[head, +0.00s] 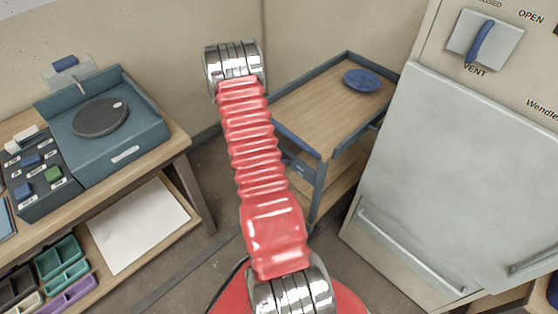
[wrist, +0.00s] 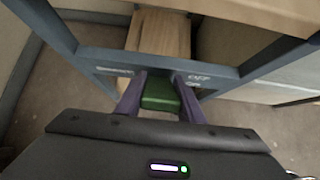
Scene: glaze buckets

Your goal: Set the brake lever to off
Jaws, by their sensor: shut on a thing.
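A green block (wrist: 160,95), which looks like the brake lever's handle, sits at the blue-grey rail of the cart in the wrist view. My gripper (wrist: 159,78) is shut on it, with one purple finger on each side. On the rail, a label reading OFF (wrist: 197,78) is to the right of the handle. Another label (wrist: 114,71), too blurred to read, is to its left. The lever's pivot is hidden. In the head view the cart (head: 312,104) stands behind my red arm; the lever and my gripper do not show there.
A blue round lid or disc (head: 361,80) lies on the cart's top. A grey cabinet with a vent knob (head: 484,42) stands close on the right. A workbench with a teal turntable device (head: 148,132) stands on the left. Some bare floor shows between bench and cart.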

